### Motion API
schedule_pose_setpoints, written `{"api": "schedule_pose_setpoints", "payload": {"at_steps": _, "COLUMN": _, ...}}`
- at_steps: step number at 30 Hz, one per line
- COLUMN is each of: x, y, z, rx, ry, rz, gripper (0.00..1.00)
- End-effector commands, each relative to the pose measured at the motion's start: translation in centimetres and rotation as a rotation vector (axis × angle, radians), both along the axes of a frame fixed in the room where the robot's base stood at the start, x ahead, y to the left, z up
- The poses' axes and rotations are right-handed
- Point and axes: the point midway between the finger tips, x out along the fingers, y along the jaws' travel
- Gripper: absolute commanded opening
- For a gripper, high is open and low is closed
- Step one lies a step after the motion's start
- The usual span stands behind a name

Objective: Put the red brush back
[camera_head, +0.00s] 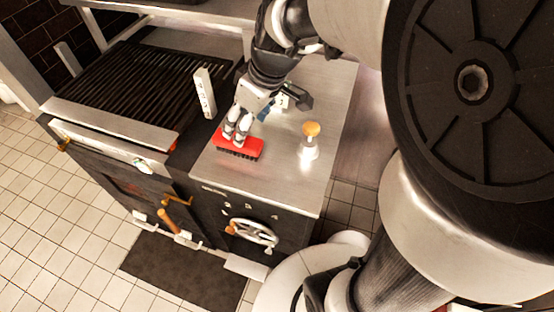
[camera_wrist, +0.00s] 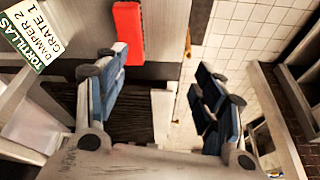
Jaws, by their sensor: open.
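The red brush (camera_head: 245,147) lies on the steel counter (camera_head: 275,185), near its left edge beside the grill, with dark bristles facing down. My gripper (camera_head: 236,135) is open and low over the counter, its fingertips at the brush's far side and overlapping it in the head view. In the wrist view the brush (camera_wrist: 130,32) shows at the top, close to the left fingertip. The open gripper (camera_wrist: 162,75) has nothing between its fingers there. I cannot tell whether a finger touches the brush.
A bottle with an orange top (camera_head: 311,140) stands right of the brush. A dark-slatted grill (camera_head: 140,85) lies to the left. A white sign (camera_head: 205,93) stands between grill and counter; its lettering (camera_wrist: 38,32) shows in the wrist view. A handwheel (camera_head: 254,233) and wooden-handled tool (camera_head: 169,221) are in front.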

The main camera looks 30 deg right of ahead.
Motion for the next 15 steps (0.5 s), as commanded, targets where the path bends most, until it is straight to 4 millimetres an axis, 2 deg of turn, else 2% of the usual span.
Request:
{"api": "schedule_pose_setpoints", "payload": {"at_steps": 1, "x": -2.3, "y": 0.6, "z": 1.5, "rx": -0.005, "ry": -0.006, "rz": -0.045, "gripper": 0.63}}
{"api": "schedule_pose_setpoints", "payload": {"at_steps": 3, "x": -5.4, "y": 1.0, "z": 2.8, "rx": -0.011, "ry": -0.003, "rz": -0.128, "gripper": 0.63}}
{"api": "schedule_pose_setpoints", "payload": {"at_steps": 9, "x": -13.4, "y": 1.1, "z": 4.3, "rx": -0.017, "ry": -0.019, "rz": -0.367, "gripper": 0.63}}
{"api": "schedule_pose_setpoints", "payload": {"at_steps": 12, "x": -16.1, "y": 0.8, "z": 4.2, "rx": -0.014, "ry": -0.036, "rz": -0.465, "gripper": 0.63}}
{"api": "schedule_pose_setpoints", "payload": {"at_steps": 15, "x": -17.7, "y": 0.5, "z": 4.1, "rx": -0.010, "ry": -0.048, "rz": -0.530, "gripper": 0.63}}
